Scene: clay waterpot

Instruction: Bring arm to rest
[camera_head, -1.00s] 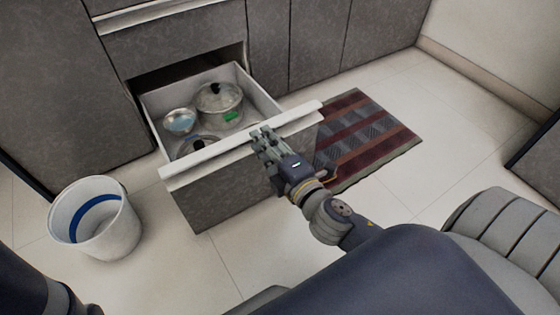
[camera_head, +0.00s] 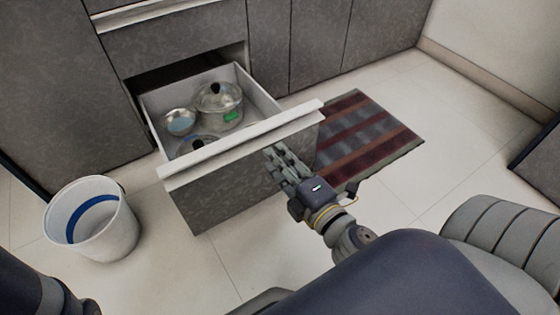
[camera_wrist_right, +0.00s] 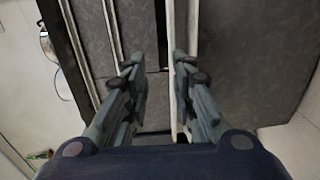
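My right gripper (camera_head: 275,153) is just in front of the open drawer (camera_head: 230,180), near the right half of its white top edge. In the right wrist view its two fingers (camera_wrist_right: 159,65) are spread apart with nothing held between them. The drawer's pale edge (camera_wrist_right: 171,95) shows beyond and between the fingers. My left gripper is out of view; only part of my left arm shows at the bottom left of the head view.
The drawer holds a lidded pot (camera_head: 219,106), a small pan (camera_head: 180,122) and another lid (camera_head: 195,146), partly hidden. A white bucket (camera_head: 105,228) stands at the left. A striped mat (camera_head: 370,135) lies right of the drawer. The floor between is clear.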

